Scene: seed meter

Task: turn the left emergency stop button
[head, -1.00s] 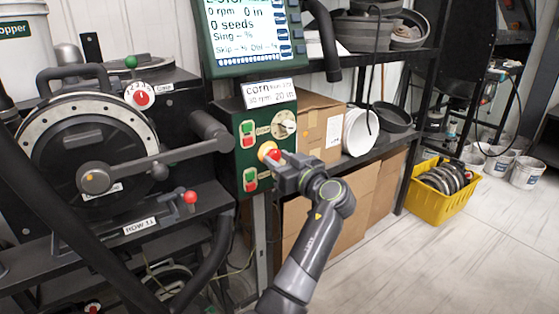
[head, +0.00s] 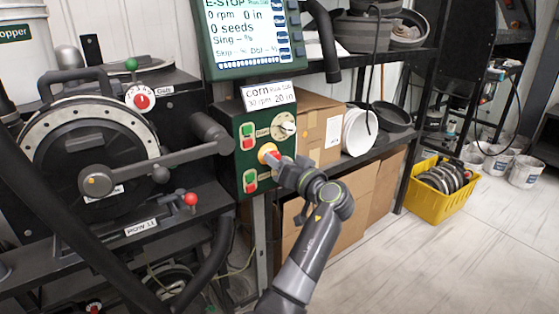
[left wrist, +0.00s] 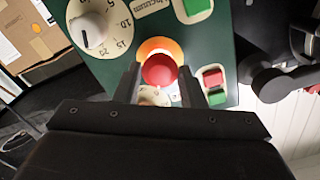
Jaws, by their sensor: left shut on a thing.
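The red emergency stop button (head: 269,155) sits on a yellow collar on the front of the green control box (head: 233,165). In the left wrist view the round red button (left wrist: 160,70) lies between the two dark fingers, with its orange-yellow collar behind it. My left gripper (head: 277,161) is at the button and shut on it, one finger on each side; it also shows in the left wrist view (left wrist: 158,86). In the head view the gripper hides part of the button. My right gripper is not in view.
Green and red push buttons (head: 248,136) and a white dial (head: 284,127) sit close around the stop button. A screen (head: 252,35) above reads E-STOP. The black seed meter (head: 88,150) with its crank stands left. Cardboard boxes (head: 320,135) stand behind on the right.

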